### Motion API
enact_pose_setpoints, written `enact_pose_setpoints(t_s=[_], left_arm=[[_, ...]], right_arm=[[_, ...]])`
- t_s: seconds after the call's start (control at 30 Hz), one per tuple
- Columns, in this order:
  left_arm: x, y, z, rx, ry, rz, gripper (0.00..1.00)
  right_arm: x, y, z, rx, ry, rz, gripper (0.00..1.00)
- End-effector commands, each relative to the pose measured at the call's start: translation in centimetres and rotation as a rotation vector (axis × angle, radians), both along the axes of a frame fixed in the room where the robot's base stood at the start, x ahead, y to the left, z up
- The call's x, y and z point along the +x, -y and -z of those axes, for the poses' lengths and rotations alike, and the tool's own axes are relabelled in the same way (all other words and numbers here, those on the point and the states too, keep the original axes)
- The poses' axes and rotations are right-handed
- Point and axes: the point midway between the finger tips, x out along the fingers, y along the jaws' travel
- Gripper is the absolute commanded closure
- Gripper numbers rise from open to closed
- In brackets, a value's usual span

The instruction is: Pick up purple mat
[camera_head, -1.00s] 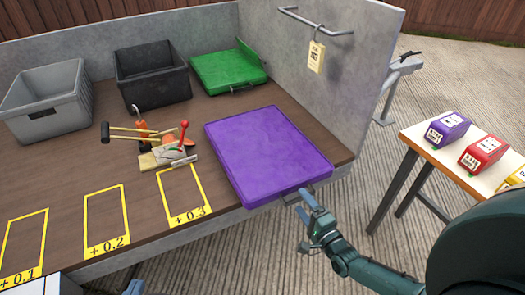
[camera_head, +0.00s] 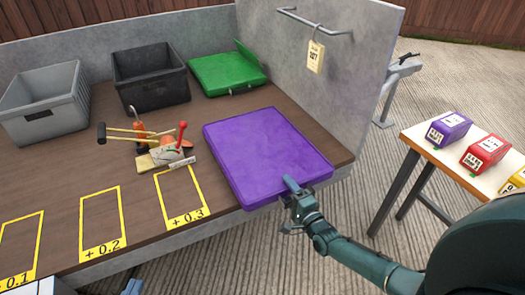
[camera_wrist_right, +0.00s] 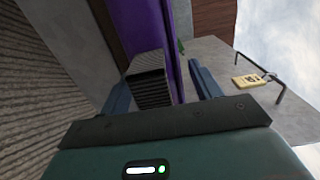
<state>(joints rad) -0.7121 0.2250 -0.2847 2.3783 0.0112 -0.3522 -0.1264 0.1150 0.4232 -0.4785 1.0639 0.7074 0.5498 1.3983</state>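The purple mat (camera_head: 262,150) lies flat on the brown workbench near its front right edge. My right gripper (camera_head: 288,190) is at the mat's near edge, with one finger overlapping the mat in the head view. In the right wrist view the fingers of my right gripper (camera_wrist_right: 163,88) are apart. The purple mat (camera_wrist_right: 150,25) shows between and beyond them, with a dark ribbed block in front of it; I cannot tell whether they touch it. A small blue-grey tip of my left gripper (camera_head: 133,287) shows at the bottom edge; its state is hidden.
On the workbench (camera_head: 60,185) are a grey bin (camera_head: 45,110), a black bin (camera_head: 150,80), a green mat (camera_head: 222,72), tools (camera_head: 160,145) and yellow marked rectangles. A grey wall panel (camera_head: 340,85) stands behind. A side table (camera_head: 410,135) at right holds coloured boxes.

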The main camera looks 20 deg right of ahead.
Motion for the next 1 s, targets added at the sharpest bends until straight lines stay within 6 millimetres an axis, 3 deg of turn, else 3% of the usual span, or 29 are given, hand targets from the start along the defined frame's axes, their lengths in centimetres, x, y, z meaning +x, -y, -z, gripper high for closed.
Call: enact_pose_setpoints(t_s=[0.77, 1.0], left_arm=[[-0.19, 0.11, 0.23, -0.008, -0.013, -0.005, 1.00], [-0.19, 0.10, 0.23, -0.008, -0.012, -0.006, 1.00]], right_arm=[[-0.04, 0.04, 0.00, -0.001, 0.000, 0.000, 1.00], [-0.04, 0.04, 0.00, -0.001, 0.000, 0.000, 1.00]])
